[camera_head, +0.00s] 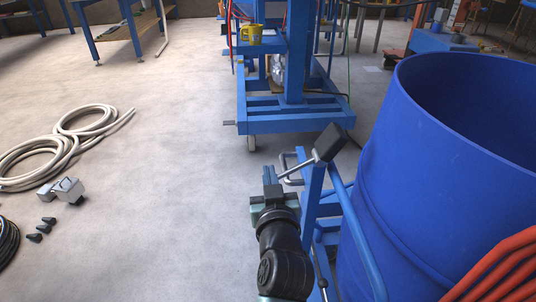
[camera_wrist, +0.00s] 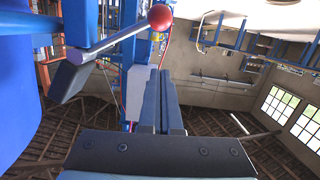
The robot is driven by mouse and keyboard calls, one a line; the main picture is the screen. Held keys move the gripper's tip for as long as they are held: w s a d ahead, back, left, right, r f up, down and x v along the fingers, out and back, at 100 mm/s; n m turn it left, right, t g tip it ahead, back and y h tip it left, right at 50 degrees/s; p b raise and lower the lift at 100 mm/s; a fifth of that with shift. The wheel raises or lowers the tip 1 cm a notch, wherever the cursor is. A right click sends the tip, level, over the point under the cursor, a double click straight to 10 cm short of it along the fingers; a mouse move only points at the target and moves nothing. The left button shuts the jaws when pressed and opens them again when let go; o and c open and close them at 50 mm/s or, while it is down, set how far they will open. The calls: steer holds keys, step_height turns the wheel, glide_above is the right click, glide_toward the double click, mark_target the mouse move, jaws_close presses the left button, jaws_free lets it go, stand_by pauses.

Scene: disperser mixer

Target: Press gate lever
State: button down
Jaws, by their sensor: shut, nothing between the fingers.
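The lever is a bare metal rod with a red ball knob (camera_wrist: 160,17) in the wrist view and a black rectangular block (camera_wrist: 72,80) towards its other end. I take it to be the gate lever. In the head view the rod (camera_head: 297,168) and the black block (camera_head: 327,142) stand out beside the blue drum; the red knob cannot be made out there. My gripper (camera_head: 269,172) is shut and empty, just left of the rod. In the wrist view its fingertips (camera_wrist: 158,72) point towards the knob, with a visible gap below it.
A large blue drum (camera_head: 420,170) fills the right side, with orange hoses (camera_head: 505,268) in front. A blue frame (camera_head: 310,195) stands beside my arm.

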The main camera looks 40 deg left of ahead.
steer(key=shift+v, duration=1.7)
